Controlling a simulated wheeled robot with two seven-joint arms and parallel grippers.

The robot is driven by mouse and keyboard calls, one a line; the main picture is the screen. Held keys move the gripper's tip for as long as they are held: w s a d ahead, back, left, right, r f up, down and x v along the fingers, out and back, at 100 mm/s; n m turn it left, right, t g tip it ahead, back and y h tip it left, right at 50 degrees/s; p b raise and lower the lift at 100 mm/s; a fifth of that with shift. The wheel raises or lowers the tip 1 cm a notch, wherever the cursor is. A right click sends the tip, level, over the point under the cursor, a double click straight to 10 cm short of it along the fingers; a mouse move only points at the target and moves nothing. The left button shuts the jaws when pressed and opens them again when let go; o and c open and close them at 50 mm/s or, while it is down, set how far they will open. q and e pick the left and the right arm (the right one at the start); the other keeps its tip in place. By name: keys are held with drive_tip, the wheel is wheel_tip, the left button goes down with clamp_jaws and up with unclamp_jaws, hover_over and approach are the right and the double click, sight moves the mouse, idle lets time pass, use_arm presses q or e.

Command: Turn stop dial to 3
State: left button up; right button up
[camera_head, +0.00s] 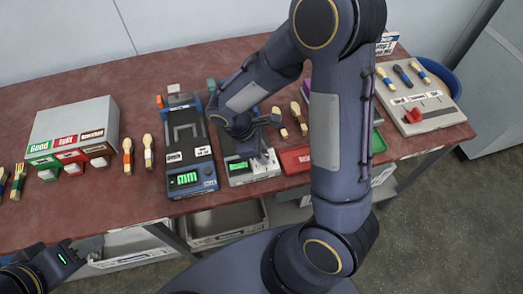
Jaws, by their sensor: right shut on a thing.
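The device with a small green display (238,166) and a pale front block (266,165) stands at the table's front edge, right of the middle. My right gripper (263,158) points down at this block and is shut on a small part there, which appears to be the stop dial. The fingers hide that part, so its number setting cannot be read. My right arm covers much of the device's back. My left gripper (91,249) is at the lower left, in front of the table and away from the devices; its jaw opening is unclear.
A blue-grey gauge (187,145) with a green display stands just left.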

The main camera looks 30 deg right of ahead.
drive_tip(key=o, duration=1)
drive_tip(key=shift+c, duration=0.2)
drive_tip(key=v, duration=0.8)
drive_tip(key=shift+f, duration=0.1)
drive_tip(key=s+d+r+m+t+y, duration=0.2)
drive_tip(key=s+r+m+t+y, duration=0.5)
drive_tip(key=s+m, duration=0.6)
wheel_tip(320, 180, up, 3)
drive_tip(key=shift+s+d+f+m+t+y, duration=0.2)
drive_tip(key=shift+s+m+t+y, duration=0.15)
drive_tip(key=shift+m, duration=0.25)
